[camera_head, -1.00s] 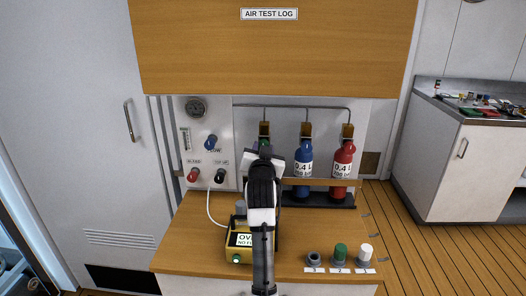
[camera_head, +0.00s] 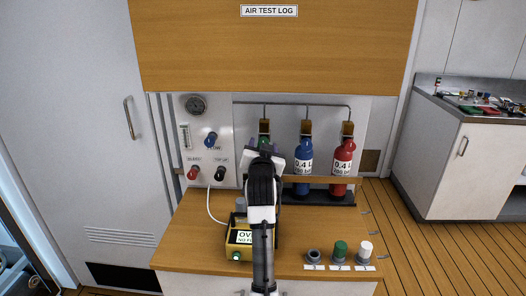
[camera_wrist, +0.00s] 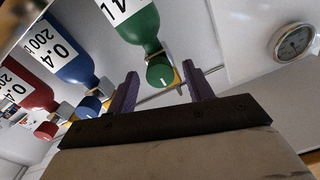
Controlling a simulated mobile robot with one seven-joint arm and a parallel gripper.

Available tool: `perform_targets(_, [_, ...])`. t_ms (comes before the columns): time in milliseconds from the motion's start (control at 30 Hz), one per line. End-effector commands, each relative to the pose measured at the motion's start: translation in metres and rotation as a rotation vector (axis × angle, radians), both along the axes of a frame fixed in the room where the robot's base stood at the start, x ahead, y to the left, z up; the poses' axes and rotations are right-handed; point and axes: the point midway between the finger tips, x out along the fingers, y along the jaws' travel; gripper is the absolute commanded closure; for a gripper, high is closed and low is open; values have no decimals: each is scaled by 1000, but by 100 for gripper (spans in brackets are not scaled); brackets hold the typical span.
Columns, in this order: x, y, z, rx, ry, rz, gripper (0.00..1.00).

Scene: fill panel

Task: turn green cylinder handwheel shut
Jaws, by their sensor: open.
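The green cylinder (camera_wrist: 136,25) shows at the top of the wrist view, with its round green handwheel (camera_wrist: 160,72) bearing a white mark. In the wrist view my gripper (camera_wrist: 162,84) is open, with purple fingers on either side of the handwheel's line. The handwheel appears just beyond the fingertips, near the middle of the gap. I cannot see contact.
A blue cylinder (camera_head: 303,165) and a red cylinder (camera_head: 343,160) stand to the right in the rack. A panel with a gauge (camera_head: 196,105) and knobs is left. A yellow box (camera_head: 239,240) and several coloured caps (camera_head: 340,250) sit on the wooden counter (camera_head: 190,225).

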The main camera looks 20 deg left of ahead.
Motion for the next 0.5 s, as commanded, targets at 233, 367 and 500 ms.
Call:
perform_targets(233, [-26, -8, -3, 0, -1, 1, 49])
perform_targets(367, [-53, -17, -4, 0, -1, 1, 49])
perform_targets(500, [-83, -27, -3, 2, -3, 1, 49])
